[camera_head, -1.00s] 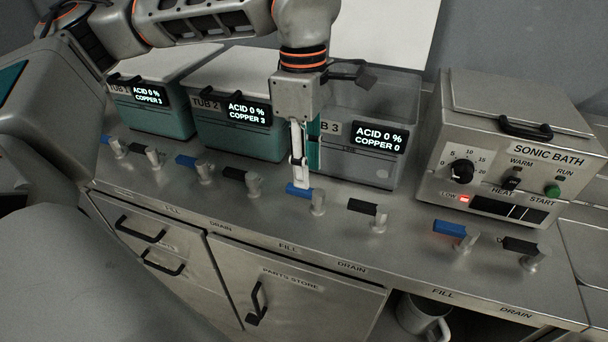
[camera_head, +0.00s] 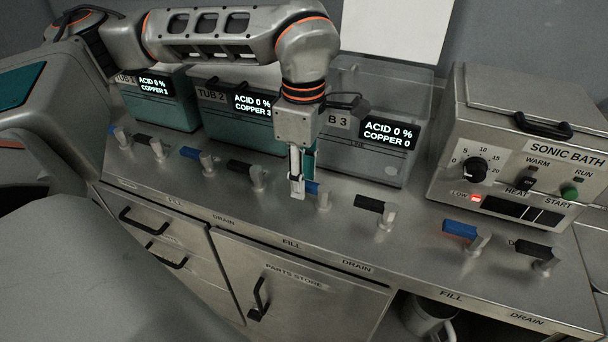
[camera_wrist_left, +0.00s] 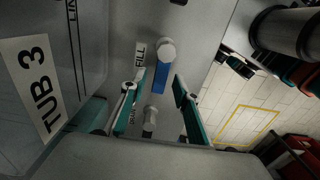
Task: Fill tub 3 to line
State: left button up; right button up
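Tub 3 (camera_head: 350,165) is a see-through box with a line mark; its display (camera_head: 389,133) reads ACID 0 % and COPPER 0. I see no liquid in it. The blue fill handle (camera_head: 312,187) of tub 3 stands on a metal post in front of it. My left gripper (camera_head: 299,188) points down at this handle. In the left wrist view, its two fingers (camera_wrist_left: 158,108) are apart, and the blue handle (camera_wrist_left: 160,80) shows ahead, between them in the picture. I cannot tell whether a finger touches it. My right gripper is out of view.
The black drain handle (camera_head: 369,204) of tub 3 is to the right. Tub 2 (camera_head: 236,142) and tub 1 (camera_head: 172,112) stand to the left with their own handles. The sonic bath (camera_head: 520,150) stands at right with its blue (camera_head: 460,229) and black (camera_head: 533,249) handles.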

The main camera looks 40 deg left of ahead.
pick_arm(q)
grip_shut()
